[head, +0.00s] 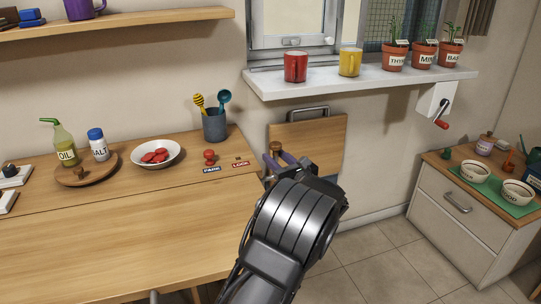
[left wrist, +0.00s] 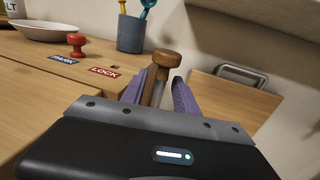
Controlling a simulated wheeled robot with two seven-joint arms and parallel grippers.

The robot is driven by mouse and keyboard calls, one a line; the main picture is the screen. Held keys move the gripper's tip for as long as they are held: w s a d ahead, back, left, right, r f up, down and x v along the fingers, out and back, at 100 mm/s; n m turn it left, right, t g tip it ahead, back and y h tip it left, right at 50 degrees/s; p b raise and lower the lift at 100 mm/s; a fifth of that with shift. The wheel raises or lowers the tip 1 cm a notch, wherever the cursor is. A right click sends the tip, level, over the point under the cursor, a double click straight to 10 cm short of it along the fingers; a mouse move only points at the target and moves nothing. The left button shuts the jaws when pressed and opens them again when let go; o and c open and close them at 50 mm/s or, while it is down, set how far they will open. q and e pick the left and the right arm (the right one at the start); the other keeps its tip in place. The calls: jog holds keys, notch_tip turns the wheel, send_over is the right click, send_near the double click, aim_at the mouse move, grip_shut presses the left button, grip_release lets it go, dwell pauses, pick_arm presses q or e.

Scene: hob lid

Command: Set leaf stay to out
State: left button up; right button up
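A brown wooden knob (head: 275,148) on a pale stem stands at the right end of the wooden table; I take it for the leaf stay. It also shows in the left wrist view (left wrist: 166,58). My left gripper (head: 284,163) has its purple fingers on either side of the stem, below the knob's head. In the left wrist view the fingers (left wrist: 160,92) look apart, with a gap on the stem's right side. The stem's lower end is hidden by the gripper. A wooden leaf (head: 325,140) with a metal handle is upright beyond the table end.
A red knob (head: 210,157) stands on the table by the PARK label (head: 212,169) and LOCK label (head: 240,164). A blue-grey utensil cup (head: 215,126) and white bowl (head: 156,153) stand behind. The windowsill (head: 370,82) juts out above the leaf. The table front is clear.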

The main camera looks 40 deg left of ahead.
pick_arm(q)
jog(key=shift+x, duration=1.7)
jog(key=shift+c, duration=0.4)
grip_shut()
